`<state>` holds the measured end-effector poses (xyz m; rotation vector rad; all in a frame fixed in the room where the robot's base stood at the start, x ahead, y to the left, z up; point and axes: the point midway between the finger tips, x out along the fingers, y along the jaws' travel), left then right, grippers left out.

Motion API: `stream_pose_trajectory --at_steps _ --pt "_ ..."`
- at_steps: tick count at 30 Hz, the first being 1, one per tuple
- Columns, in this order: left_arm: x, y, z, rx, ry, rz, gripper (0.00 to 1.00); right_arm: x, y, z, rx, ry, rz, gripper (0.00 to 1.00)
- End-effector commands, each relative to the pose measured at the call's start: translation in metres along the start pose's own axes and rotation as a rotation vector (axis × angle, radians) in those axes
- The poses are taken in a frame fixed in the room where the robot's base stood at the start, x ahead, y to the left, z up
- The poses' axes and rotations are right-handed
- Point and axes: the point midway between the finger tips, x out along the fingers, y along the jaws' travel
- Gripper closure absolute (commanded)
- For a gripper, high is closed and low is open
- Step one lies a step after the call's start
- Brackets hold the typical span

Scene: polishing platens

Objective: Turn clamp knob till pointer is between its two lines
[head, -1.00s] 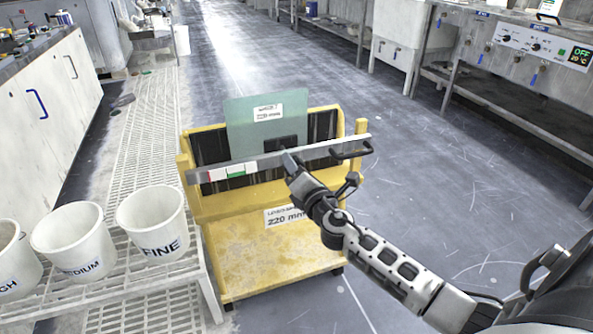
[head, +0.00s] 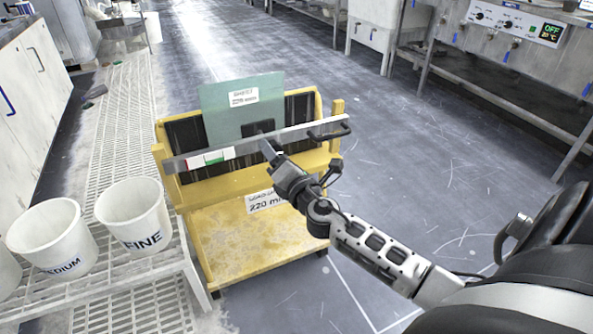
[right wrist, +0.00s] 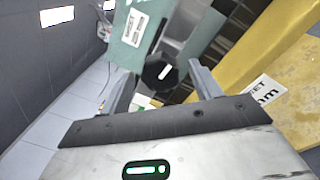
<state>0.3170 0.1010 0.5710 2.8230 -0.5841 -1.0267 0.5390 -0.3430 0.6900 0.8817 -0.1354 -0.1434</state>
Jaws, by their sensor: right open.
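The clamp knob (right wrist: 158,74) is a round black knob with a white pointer stripe, seen in the right wrist view between my open fingers. The stripe slants up to the right. I cannot make out the two lines. My right gripper (right wrist: 159,68) is open, its fingers on either side of the knob; I cannot tell whether they touch it. In the head view my right gripper (head: 266,147) is at the grey clamp bar (head: 290,133) across the yellow cart (head: 225,238) and hides the knob. A greenish plate (head: 222,108) stands upright behind the bar. My left gripper is out of view.
A white, red and green strip (head: 211,157) is on the bar's left part. A black handle (head: 329,130) sticks out at its right end. White buckets (head: 133,215) stand on a grated bench at left. The floor right of the cart is clear.

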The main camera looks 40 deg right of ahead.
Motion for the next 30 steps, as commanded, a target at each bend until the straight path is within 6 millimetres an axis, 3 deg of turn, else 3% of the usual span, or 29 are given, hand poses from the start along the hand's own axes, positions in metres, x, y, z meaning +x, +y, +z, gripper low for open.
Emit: stream_pose_trajectory --at_steps 9,15,21,30 --pt "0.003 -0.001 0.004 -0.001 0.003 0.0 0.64 -0.079 -0.002 -0.002 0.001 0.003 -0.003 0.37" --pt "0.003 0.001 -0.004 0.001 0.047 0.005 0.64 -0.118 -0.001 -0.001 0.002 0.002 -0.001 0.37" --pt "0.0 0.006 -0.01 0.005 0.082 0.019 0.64 -0.138 0.0 -0.001 0.001 0.001 0.001 0.37" --pt "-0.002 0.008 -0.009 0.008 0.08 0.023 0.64 -0.141 0.001 0.0 0.002 0.0 0.001 0.37"
